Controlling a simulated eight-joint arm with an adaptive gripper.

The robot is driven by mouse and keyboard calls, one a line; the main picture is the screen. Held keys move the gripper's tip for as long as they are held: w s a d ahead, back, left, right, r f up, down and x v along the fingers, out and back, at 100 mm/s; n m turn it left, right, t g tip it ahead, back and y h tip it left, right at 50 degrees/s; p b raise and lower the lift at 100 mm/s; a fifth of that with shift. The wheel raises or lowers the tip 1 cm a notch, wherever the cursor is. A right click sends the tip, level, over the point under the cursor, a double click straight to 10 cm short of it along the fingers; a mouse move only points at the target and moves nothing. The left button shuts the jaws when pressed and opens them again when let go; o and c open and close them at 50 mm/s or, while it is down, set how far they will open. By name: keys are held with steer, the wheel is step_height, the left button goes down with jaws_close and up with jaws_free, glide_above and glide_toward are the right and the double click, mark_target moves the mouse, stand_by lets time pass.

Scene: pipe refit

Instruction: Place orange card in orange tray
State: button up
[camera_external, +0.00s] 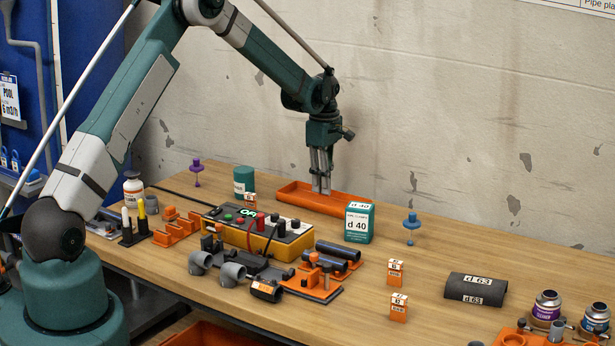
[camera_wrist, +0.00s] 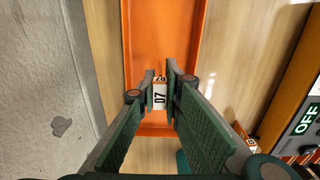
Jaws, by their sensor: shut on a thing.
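The orange tray (camera_external: 350,202) lies at the back of the table by the wall. It also fills the upper middle of the wrist view (camera_wrist: 160,35). My gripper (camera_external: 321,190) points down over the tray. In the wrist view its fingertips (camera_wrist: 160,88) are shut on a small orange card (camera_wrist: 160,97) with a white label reading D7. The card is over the tray's near end in that view. Whether it touches the tray floor I cannot tell. In the outside view the card is hidden by the fingers and the tray's front wall.
A teal d 40 box (camera_external: 359,223) stands just in front of the tray's right part. A yellow-black device (camera_external: 260,230) with an OFF display is in front, to the left. Other orange cards stand at the right (camera_external: 395,271) and front (camera_external: 399,307). The wall is close behind.

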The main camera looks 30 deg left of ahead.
steer(key=shift+f, duration=1.15)
steer(key=shift+f, duration=0.15)
steer(key=o, duration=0.7)
step_height(320, 180, up, 12)
steer(key=shift+f+p, duration=0.1)
steer(key=shift+p, duration=0.35)
steer(key=shift+r, duration=0.25)
steer(key=shift+r, duration=0.15)
